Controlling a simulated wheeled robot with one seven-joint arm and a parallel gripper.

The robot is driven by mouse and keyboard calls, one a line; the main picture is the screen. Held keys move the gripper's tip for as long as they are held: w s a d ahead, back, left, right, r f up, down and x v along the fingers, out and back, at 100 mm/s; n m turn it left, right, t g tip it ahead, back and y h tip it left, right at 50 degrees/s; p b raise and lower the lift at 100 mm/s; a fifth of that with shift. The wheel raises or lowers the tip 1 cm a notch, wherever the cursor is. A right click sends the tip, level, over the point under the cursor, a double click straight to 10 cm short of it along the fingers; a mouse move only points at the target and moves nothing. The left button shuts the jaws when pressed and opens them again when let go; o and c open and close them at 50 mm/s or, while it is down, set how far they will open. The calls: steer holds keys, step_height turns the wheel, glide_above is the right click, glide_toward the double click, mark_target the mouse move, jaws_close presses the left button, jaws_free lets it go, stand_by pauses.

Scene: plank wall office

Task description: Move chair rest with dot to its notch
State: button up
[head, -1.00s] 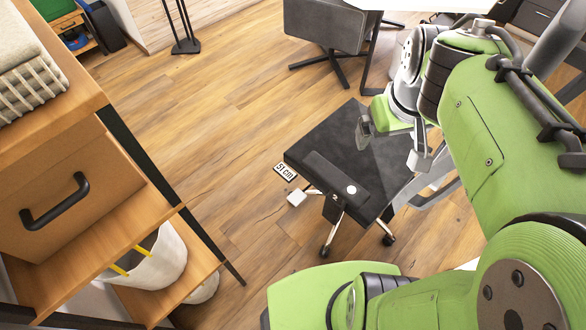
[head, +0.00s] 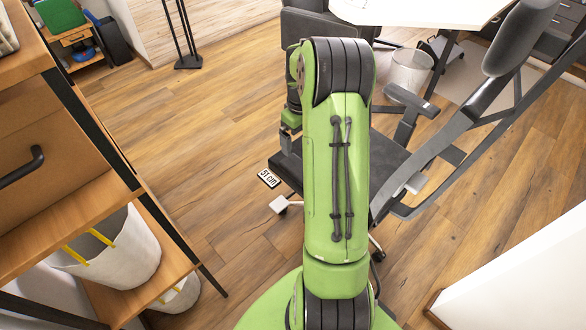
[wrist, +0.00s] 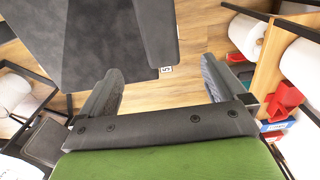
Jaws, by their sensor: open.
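The black office chair (head: 390,155) stands right of centre in the head view, with its far armrest (head: 410,100) showing. The dotted chair rest is hidden behind my arm there, and its dot is not visible. In the wrist view a long dark armrest pad (wrist: 155,35) lies ahead above the grey seat (wrist: 85,35); I see no dot on it. My gripper (wrist: 162,68) is open and empty, its fingers apart just short of the pad's near end. In the head view my arm mostly hides it.
A wooden shelf (head: 120,205) with white baskets (head: 115,250) stands at the left. A white table (head: 420,10) and a bin (head: 410,70) are behind the chair. The chair's backrest frame (head: 470,110) rises at the right. Floor left of the chair is clear.

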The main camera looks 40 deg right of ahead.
mark_target(300, 168)
step_height(300, 168, down, 13)
steer(key=b, duration=0.3)
steer(key=shift+b, duration=0.4)
steer(key=c, duration=1.5)
step_height(300, 168, up, 5)
steer(key=p, duration=0.3)
steer(key=shift+p, duration=0.3)
steer(key=shift+w+d+f, duration=0.15)
steer(key=shift+w, duration=0.05)
steer(key=o, duration=1.2)
steer(key=shift+o, duration=1.4)
steer(key=shift+s, duration=0.2)
